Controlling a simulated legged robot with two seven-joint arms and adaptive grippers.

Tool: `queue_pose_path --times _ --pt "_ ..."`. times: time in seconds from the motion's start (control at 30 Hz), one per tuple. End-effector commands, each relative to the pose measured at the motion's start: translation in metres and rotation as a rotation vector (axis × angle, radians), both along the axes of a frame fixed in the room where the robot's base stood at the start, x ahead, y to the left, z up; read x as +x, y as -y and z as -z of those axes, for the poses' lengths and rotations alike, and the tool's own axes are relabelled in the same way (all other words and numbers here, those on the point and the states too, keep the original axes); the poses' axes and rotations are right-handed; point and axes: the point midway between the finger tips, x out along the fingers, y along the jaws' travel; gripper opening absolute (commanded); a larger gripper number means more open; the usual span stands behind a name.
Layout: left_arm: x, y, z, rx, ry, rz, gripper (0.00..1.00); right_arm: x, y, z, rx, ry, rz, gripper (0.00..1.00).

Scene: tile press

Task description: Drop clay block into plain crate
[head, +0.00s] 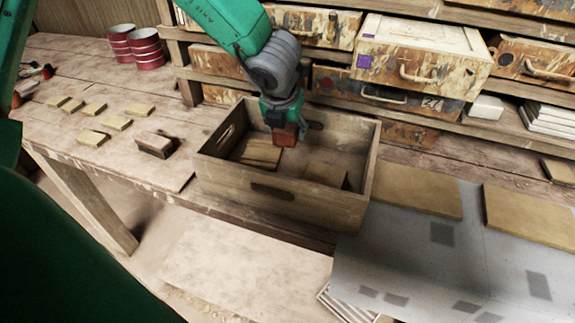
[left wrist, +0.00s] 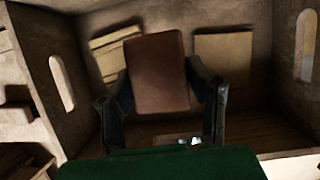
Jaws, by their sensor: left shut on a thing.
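The clay block (head: 285,136) is reddish brown and sits between the fingers of my left gripper (head: 287,122). It also shows in the left wrist view as a brown slab (left wrist: 158,72) between the two dark fingers. My left gripper is shut on it and holds it inside the opening of the plain wooden crate (head: 277,199), above the floor. Two tan pieces lie in the crate, one at the left (head: 262,153) and one at the right (head: 327,174). The gap between the block and the crate floor is hard to judge. My right gripper is not in view.
Several small tan tiles (head: 117,123) and a brown block-like object (head: 155,144) lie left of the crate. Red-and-white tins (head: 146,48) stand behind them. Drawers (head: 415,60) line the back. A grey sheet (head: 440,255) with tan slabs (head: 415,190) covers the right side.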

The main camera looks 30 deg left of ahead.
Motion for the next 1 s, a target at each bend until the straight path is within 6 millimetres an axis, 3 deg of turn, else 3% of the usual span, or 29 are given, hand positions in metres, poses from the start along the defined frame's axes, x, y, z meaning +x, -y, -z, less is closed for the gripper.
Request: queue_pose_path --times 0.1,0.13,0.2,0.57,1.0 --pt "0.001 -0.002 -0.001 -0.003 0.001 -0.001 0.0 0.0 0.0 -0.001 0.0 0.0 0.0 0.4" --pt "0.001 -0.002 -0.001 -0.003 0.001 -0.001 0.51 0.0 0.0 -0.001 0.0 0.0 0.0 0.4" --pt "0.001 -0.003 0.0 -0.003 0.001 -0.002 0.69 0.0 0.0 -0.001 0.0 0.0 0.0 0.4" --pt "-0.001 -0.001 -0.004 -0.002 0.001 -0.002 0.69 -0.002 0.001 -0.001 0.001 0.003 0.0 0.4" --pt "-0.029 0.005 -0.079 -0.007 0.004 -0.002 0.69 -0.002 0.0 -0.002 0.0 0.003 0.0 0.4"
